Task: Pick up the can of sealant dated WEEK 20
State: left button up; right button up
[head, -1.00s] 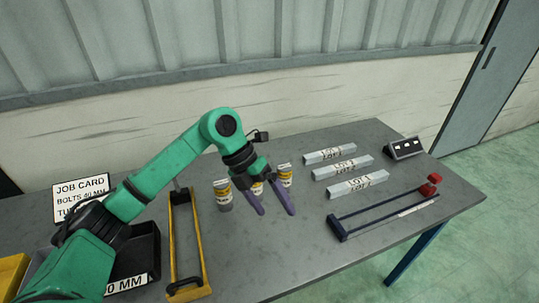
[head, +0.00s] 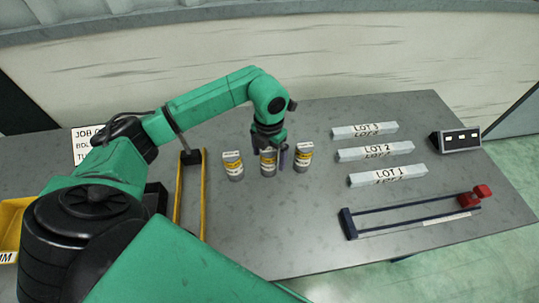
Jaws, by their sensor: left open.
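Three sealant cans with yellow-and-white labels stand upright in a row on the grey bench: a left can (head: 234,168), a middle can (head: 268,165) and a right can (head: 303,158). Their date markings are too small to read, so I cannot tell which is WEEK 20. My left gripper (head: 276,158) is open and points down at the middle can, covering part of its top. My right gripper is not in view.
Three pale bars marked LOT 3 (head: 365,130), LOT 2 (head: 376,151) and LOT 1 (head: 388,176) lie right of the cans. A blue frame (head: 400,216) with a red end lies in front of them. A yellow-railed frame (head: 203,200) stands left. The bench front is clear.

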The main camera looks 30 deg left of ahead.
pick_arm(q)
notch_tip(320, 180, down, 2)
jog(key=shift+s+f, duration=0.1)
jog(key=shift+s, duration=0.05)
jog(key=shift+f, duration=0.15)
jog(key=c, duration=0.3)
grip_shut()
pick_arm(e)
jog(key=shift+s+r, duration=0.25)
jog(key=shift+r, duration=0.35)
